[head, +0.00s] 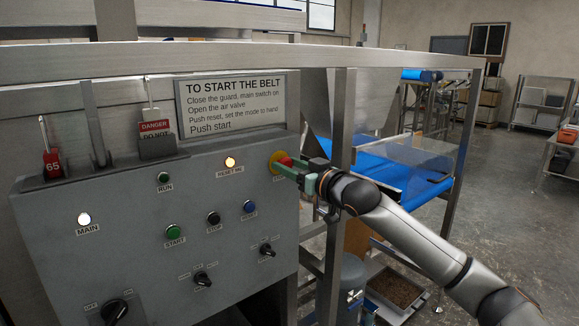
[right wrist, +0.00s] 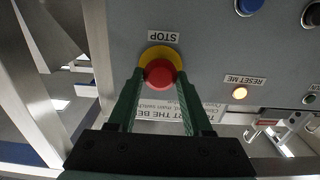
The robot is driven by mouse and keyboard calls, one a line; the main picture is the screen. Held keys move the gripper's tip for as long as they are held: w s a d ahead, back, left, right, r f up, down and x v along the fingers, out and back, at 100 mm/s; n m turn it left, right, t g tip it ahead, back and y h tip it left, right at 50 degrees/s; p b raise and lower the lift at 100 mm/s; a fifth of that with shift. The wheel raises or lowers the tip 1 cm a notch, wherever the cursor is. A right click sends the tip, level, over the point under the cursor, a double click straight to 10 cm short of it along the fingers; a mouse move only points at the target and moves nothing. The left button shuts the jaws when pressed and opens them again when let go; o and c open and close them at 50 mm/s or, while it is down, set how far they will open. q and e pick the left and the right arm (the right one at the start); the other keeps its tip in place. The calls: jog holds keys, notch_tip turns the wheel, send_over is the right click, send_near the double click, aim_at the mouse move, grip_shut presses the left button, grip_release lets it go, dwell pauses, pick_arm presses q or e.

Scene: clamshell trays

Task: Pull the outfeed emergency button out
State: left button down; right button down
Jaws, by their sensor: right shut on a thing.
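The emergency button has a red head (head: 284,160) on a yellow collar (head: 275,165) at the upper right of the grey control panel (head: 130,205). My right gripper (head: 291,163) reaches it from the right and is shut on it. In the right wrist view the green fingers (right wrist: 160,85) stand on both sides of the red head (right wrist: 160,73). The yellow collar (right wrist: 158,55) shows behind the head, beside a label reading STOP (right wrist: 163,37). In the head view the fingers partly cover the button and its label. My left gripper is not in view.
The panel also has a lit RESET ME lamp (head: 230,162), a lit MAIN lamp (head: 84,219), a green START button (head: 173,231) and several knobs. A steel post (head: 338,130) stands close to my right gripper. A blue belt (head: 385,175) lies beyond it.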

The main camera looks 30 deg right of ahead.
jog(key=shift+s, duration=0.1)
dwell(0.3)
jog(key=shift+s, duration=0.45)
jog(key=shift+f, duration=0.1)
jog(key=c, duration=0.7)
grip_release()
jog(key=o, duration=0.3)
jog(key=shift+s, duration=0.15)
jog(key=shift+o, duration=0.4)
